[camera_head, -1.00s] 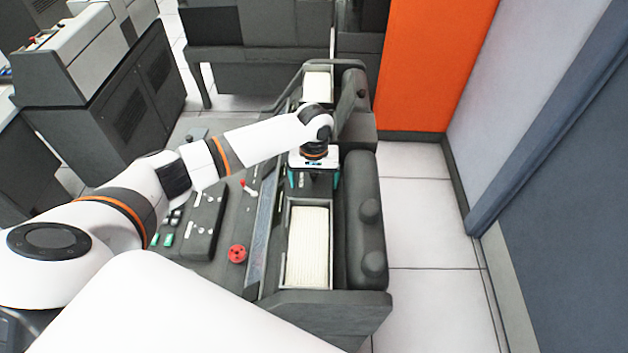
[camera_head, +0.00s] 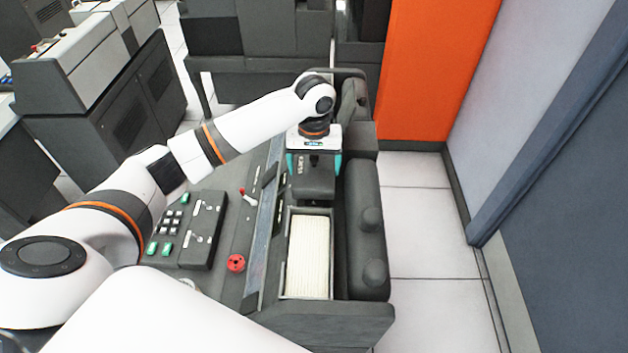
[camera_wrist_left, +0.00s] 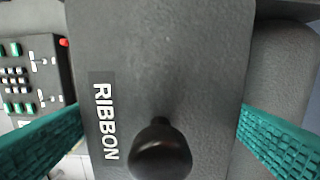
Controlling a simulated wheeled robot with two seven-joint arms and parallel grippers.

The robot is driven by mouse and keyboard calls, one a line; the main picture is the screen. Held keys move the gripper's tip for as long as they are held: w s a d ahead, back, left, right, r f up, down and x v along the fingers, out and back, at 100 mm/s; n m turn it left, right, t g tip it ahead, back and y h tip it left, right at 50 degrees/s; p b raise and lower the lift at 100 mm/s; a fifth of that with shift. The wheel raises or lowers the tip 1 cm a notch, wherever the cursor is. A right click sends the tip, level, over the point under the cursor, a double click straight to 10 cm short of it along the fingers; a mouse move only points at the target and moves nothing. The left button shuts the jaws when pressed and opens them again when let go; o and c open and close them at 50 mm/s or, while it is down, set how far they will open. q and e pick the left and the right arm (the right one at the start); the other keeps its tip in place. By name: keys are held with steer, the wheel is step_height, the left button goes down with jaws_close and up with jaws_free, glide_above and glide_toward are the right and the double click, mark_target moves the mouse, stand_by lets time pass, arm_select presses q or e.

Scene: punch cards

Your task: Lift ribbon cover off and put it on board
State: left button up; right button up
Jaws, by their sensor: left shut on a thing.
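My left gripper (camera_head: 314,165) is shut on the ribbon cover (camera_head: 313,183), a dark grey lid with a black knob. In the left wrist view the ribbon cover (camera_wrist_left: 190,60) fills the middle, with its "RIBBON" label and knob upright to the camera. The teal fingers are on its two sides. The cover is held above the machine's narrow bay, behind the tray of cards (camera_head: 308,257). A flat grey deck (camera_head: 237,215) lies left of the bay; I cannot tell whether it is the board. My right gripper is not in view.
A keypad panel (camera_head: 190,228) and a red knob (camera_head: 236,263) stand on the deck to the left. A dark rounded housing with knobs (camera_head: 362,200) runs along the right of the bay. An orange panel (camera_head: 430,70) stands behind.

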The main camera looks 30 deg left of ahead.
mark_target(314, 157)
arm_select(q)
step_height(314, 157, up, 9)
steer(key=shift+b, duration=0.55)
steer(key=shift+r, duration=0.3)
steer(key=shift+r+p, duration=0.4)
steer(key=shift+p, duration=0.15)
step_height(314, 157, up, 3)
steer(key=p, duration=0.5)
steer(key=shift+r, duration=0.15)
